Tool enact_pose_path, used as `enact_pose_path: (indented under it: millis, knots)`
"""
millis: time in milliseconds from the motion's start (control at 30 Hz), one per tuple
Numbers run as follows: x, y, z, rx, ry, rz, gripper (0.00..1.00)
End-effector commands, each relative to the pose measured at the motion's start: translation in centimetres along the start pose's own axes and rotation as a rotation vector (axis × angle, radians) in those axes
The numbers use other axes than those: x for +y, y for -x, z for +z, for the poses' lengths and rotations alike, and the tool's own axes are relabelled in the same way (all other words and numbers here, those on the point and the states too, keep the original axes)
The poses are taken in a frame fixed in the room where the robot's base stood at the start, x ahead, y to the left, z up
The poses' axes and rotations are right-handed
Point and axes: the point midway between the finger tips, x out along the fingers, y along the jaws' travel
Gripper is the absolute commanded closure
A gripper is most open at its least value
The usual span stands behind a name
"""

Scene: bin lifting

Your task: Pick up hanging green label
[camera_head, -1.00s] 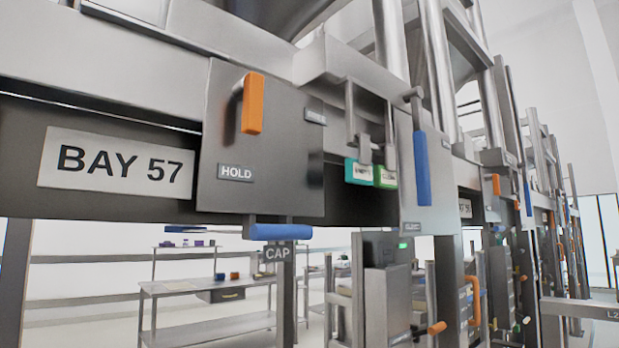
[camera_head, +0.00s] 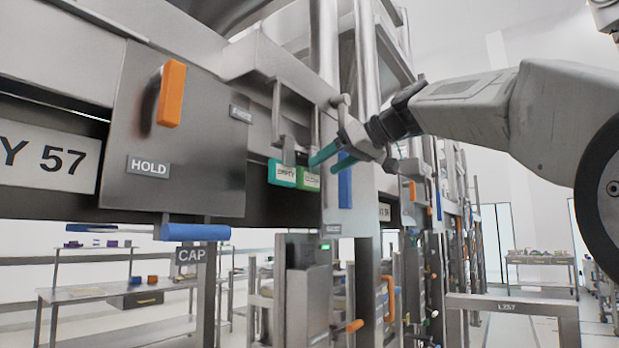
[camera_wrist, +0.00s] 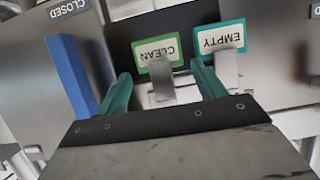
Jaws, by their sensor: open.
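A green-framed label reading CLEAN (camera_head: 308,180) hangs from a metal holder on the dark rail, beside a teal-green label reading EMPTY (camera_head: 282,174). The wrist view shows both close up and turned, CLEAN (camera_wrist: 152,50) at the centre and EMPTY (camera_wrist: 218,38) to its right. My gripper (camera_head: 329,160) has teal fingers and is open, reaching in from the right near the labels. In the wrist view my gripper (camera_wrist: 161,70) has its fingers on either side of the CLEAN label's metal tab (camera_wrist: 161,84). The jaws look empty; contact cannot be told.
A blue handle (camera_head: 345,188) stands just right of the labels; it also shows at left in the wrist view (camera_wrist: 71,77). A HOLD panel (camera_head: 150,185) with an orange handle (camera_head: 172,93) is to the left. Posts rise behind my gripper.

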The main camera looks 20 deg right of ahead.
Motion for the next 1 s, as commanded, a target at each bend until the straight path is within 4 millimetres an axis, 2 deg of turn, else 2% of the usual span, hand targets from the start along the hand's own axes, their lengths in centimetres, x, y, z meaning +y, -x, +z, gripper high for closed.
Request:
enact_pose_path:
  millis: [100, 267, 567, 800, 833, 900, 1000]
  knots:
    - [0.0, -1.4, 0.0, 0.001, 0.001, -0.003, 0.31]
    - [0.1, -2.7, 0.0, 0.000, 0.000, -0.001, 0.31]
    - [0.1, -6.9, 0.1, -0.001, 0.001, -0.001, 0.31]
    - [0.1, -7.3, 0.1, -0.001, 0.000, 0.000, 0.31]
    - [0.1, -7.3, 0.1, -0.001, 0.000, 0.000, 0.36]
    - [0.1, -7.3, 0.1, -0.001, 0.000, 0.000, 0.55]
    - [0.1, -7.2, 0.1, -0.001, 0.000, 0.000, 0.55]
